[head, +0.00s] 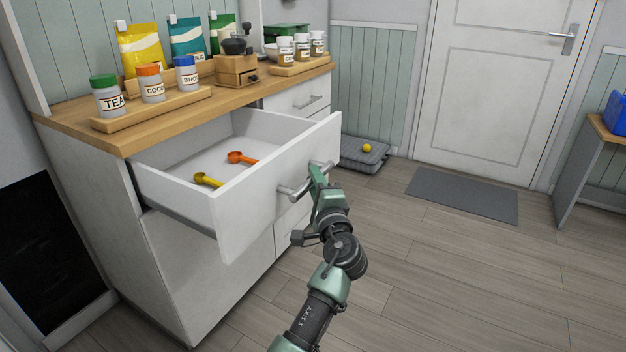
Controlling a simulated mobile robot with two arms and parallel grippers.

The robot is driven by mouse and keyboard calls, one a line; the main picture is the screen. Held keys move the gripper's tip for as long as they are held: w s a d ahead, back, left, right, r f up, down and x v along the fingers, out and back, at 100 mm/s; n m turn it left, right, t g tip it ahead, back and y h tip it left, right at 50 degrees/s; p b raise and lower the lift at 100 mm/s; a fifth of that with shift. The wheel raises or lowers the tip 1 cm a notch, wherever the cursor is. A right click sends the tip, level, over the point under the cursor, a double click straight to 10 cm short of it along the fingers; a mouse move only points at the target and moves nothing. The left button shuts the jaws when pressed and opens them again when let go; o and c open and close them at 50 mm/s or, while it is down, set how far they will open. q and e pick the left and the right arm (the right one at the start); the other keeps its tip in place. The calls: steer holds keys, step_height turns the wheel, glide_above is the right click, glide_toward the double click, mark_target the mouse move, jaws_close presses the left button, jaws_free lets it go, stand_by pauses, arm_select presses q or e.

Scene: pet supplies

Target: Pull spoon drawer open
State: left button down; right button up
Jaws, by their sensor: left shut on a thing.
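The spoon drawer (268,185) is the white top drawer of the cabinet, pulled well out. Inside it lie an orange spoon (240,158) and a yellow spoon (207,180), apart from each other on the drawer floor. A metal bar handle (292,192) runs across the drawer's front. My left gripper (318,174) is shut on the handle near its right end; its fingertips are partly hidden. My right gripper is out of view.
The wooden counter (120,138) holds a tray (150,112) of labelled jars, colored pouches, a coffee grinder (237,68) and small bottles. A grey pet cushion (362,155) with a yellow ball lies beyond the cabinet.

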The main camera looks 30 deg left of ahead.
arm_select(q)
steer(key=c, duration=1.3)
jaws_free()
steer(key=shift+s+d+f, duration=0.15)
steer(key=shift+s+d, duration=0.1)
steer(key=shift+s, duration=0.1)
steer(key=r+v, duration=0.1)
steer(key=v, duration=0.5)
steer(key=shift+s+d+f+p, duration=0.3)
steer(key=shift+s+f+p, duration=0.05)
steer(key=shift+f, duration=0.2)
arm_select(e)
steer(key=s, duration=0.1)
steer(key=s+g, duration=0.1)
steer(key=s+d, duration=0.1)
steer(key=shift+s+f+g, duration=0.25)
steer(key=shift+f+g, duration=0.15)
arm_select(q)
steer(key=shift+f, duration=0.1)
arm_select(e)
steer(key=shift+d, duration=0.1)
